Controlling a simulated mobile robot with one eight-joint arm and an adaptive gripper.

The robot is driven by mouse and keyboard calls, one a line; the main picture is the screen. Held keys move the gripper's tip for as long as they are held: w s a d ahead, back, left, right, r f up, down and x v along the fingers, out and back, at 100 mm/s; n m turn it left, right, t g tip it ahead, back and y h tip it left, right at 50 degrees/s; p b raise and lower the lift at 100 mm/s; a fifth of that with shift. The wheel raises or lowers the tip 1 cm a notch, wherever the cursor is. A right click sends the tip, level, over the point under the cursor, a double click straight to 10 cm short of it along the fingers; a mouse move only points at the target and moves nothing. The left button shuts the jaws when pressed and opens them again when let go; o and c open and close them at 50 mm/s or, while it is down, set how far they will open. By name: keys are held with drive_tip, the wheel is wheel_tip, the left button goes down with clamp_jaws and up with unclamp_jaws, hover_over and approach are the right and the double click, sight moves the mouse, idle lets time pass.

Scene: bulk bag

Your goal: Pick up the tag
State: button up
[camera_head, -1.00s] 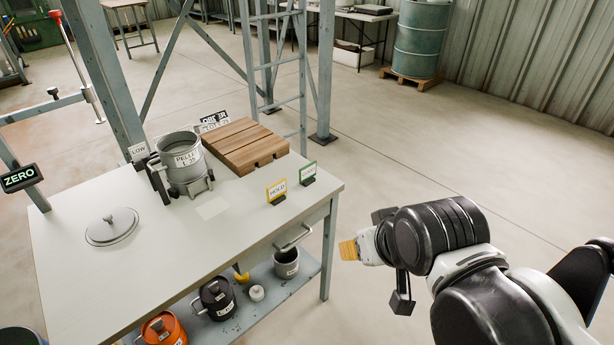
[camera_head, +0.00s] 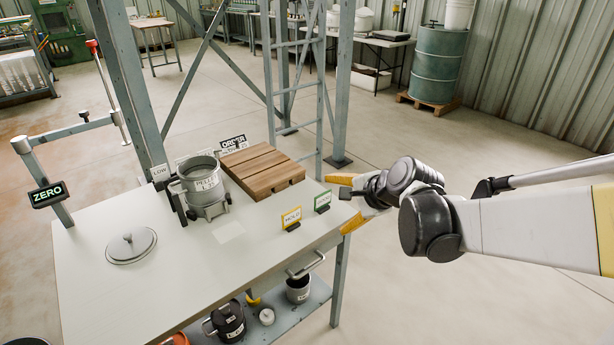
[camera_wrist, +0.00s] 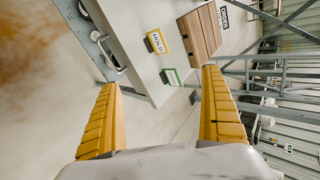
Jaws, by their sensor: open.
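Two small tags stand near the table's front right corner. One is a yellow-framed tag (camera_head: 291,216) reading HOLD, on a black foot. The other is a green-framed tag (camera_head: 322,201) just to its right, its lettering too small to read. In the wrist view the HOLD tag (camera_wrist: 157,41) and the green tag (camera_wrist: 171,77) both show beyond the fingers. My gripper (camera_head: 345,203) is open and empty, off to the right of the green tag and apart from both tags. In the wrist view the yellow fingers of my gripper (camera_wrist: 158,86) are spread wide.
The white table (camera_head: 150,285) also holds a grey pot (camera_head: 203,184), a round lid (camera_head: 131,246) and a wooden slatted block (camera_head: 262,171) behind the tags. A drawer handle (camera_head: 307,265) sticks out below the front edge. The floor right of the table is clear.

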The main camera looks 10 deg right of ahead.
drive_tip(key=w+d+f+m+t+y+p, duration=0.1)
drive_tip(key=w+d+f+m+y, duration=0.15)
drive_tip(key=w+f+m, duration=0.4)
drive_tip(key=m+t+p, duration=0.2)
drive_tip(key=m, duration=0.7)
approach(323, 203)
drive_tip(key=b+x, duration=0.2)
drive_tip(key=x, duration=0.3)
drive_tip(key=shift+w+d, duration=0.1)
drive_tip(key=shift+w, duration=0.2)
drive_tip(key=b+x, duration=0.2)
drive_tip(key=x, duration=0.3)
drive_tip(key=shift+s+f+b, duration=0.1)
drive_tip(key=shift+f+b, duration=0.1)
drive_tip(key=shift+b, duration=0.15)
drive_tip(key=shift+r+y, duration=0.15)
drive_tip(key=shift+y, duration=0.1)
drive_tip(key=c, duration=1.3)
